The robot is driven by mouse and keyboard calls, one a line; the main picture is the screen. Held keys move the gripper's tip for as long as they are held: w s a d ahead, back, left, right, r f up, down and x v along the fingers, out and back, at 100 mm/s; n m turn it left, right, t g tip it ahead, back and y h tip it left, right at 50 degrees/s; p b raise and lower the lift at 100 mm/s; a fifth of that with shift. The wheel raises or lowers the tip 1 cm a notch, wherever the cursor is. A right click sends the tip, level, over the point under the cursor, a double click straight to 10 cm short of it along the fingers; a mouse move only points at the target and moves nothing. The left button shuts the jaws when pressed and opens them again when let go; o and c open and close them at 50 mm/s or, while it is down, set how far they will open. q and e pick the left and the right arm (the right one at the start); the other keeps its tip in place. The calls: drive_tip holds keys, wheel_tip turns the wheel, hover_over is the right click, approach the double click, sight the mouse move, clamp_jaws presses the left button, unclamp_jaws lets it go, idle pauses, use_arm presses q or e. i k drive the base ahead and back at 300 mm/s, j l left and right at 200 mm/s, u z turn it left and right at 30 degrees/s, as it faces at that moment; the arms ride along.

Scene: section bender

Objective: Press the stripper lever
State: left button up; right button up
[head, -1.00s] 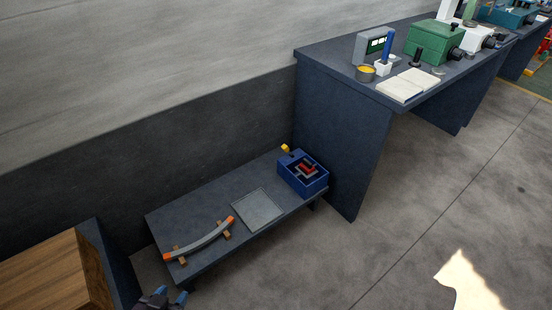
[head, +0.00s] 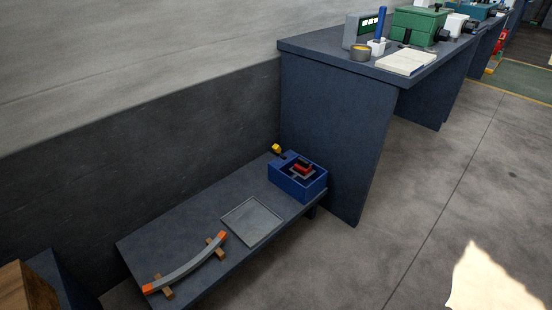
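A blue open-topped box (head: 298,184) stands at the right end of a low dark bench (head: 205,220). A red part (head: 302,168) and grey parts sit inside it. A yellow knob (head: 276,148) on a short dark stem stands at the box's back left corner; it may be the stripper lever, but I cannot tell for sure. Neither of my grippers is in view.
A shallow grey tray (head: 252,221) lies left of the box. A curved grey bar (head: 188,267) with orange ends rests on wooden blocks at the bench's left. Floor on the right is clear.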

sight(276, 147)
drive_tip(key=i+l+z, duration=0.1)
drive_tip(key=i+l, duration=1.35)
drive_tip(key=i, duration=0.2)
drive_tip(key=k+l+z, duration=0.05)
